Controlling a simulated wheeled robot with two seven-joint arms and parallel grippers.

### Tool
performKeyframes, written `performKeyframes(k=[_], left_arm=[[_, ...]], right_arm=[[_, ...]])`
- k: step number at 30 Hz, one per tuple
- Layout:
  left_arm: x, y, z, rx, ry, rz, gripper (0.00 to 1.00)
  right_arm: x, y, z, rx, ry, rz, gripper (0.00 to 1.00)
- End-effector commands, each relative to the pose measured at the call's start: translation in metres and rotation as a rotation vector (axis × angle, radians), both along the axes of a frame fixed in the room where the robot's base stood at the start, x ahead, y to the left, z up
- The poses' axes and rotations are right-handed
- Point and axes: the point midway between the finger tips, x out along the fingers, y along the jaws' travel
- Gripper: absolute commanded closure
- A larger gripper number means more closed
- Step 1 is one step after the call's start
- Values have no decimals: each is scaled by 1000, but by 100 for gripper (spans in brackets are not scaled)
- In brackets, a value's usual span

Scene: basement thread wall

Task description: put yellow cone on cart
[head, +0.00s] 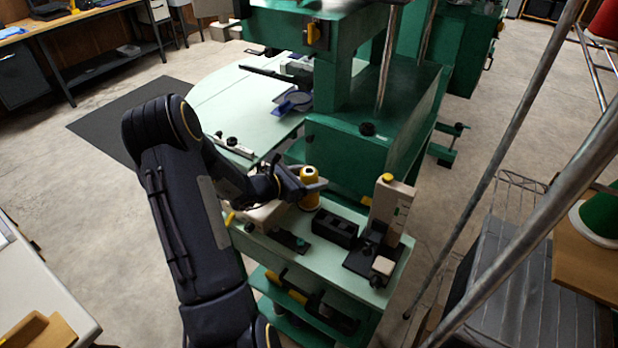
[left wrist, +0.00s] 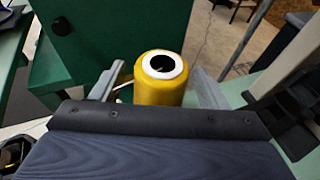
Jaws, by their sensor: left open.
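The yellow cone (head: 309,188) stands upright on the pale green top of the cart (head: 327,255), near its back left part. In the left wrist view the yellow cone (left wrist: 161,88) shows its white top with a dark hole. My left gripper (head: 312,184) is at the cone, with its fingers on either side of it. In the left wrist view the left gripper (left wrist: 160,90) is open, and gaps show between the fingers and the cone. My right gripper is not in view.
A black block (head: 335,229) and an upright grey device (head: 391,212) stand on the cart to the right. A green machine (head: 365,140) rises behind. Slanted metal poles (head: 510,135) cross the right side. Grey floor (head: 100,210) is clear at left.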

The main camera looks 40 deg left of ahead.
Motion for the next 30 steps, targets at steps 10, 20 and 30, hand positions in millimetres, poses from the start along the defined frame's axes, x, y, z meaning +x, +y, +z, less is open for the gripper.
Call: performKeyframes(k=[10, 20, 30], left_arm=[[-12, -10, 50, 4, -4, 0, 32], [-59, -50, 102, 3, -4, 0, 32], [-101, -85, 127, 2, -3, 0, 32]], right_arm=[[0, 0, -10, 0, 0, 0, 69], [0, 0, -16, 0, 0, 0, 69], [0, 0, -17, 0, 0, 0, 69]])
